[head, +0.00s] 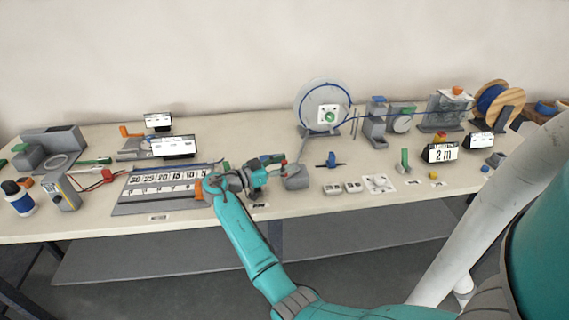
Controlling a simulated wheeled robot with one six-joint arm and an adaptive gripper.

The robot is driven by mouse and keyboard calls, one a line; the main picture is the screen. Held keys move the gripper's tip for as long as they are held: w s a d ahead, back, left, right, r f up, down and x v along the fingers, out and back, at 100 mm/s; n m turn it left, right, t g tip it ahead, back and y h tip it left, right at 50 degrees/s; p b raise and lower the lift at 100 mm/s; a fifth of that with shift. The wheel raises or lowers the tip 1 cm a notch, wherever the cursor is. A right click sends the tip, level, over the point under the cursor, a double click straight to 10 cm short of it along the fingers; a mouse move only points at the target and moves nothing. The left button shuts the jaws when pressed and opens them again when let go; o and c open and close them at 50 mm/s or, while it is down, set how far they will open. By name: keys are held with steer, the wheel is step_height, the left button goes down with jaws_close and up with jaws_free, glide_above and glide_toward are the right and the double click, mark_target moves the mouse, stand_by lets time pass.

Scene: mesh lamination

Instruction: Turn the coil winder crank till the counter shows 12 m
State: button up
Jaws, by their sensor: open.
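The coil winder is a large clear disc (325,107) with a green hub, standing upright at the back of the bench. A blue wire runs from it to the right. The counter (440,153) is a black-framed display that reads 2 m. My gripper (277,168) is open over the front-middle of the bench, left of and in front of the disc. A grey rounded block (296,178) is close to its right side; I cannot tell if they touch. A thin rod rises from near the block toward the disc. I cannot make out the crank handle clearly.
A wooden spool (496,102) of blue wire stands at the back right, with wire guides between it and the disc. A numbered length board (165,188) lies left of my gripper. Several small parts lie along the front right. The bench's front edge is close below my arm.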

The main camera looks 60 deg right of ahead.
steer(key=v, duration=1.1)
steer(key=shift+a, duration=0.2)
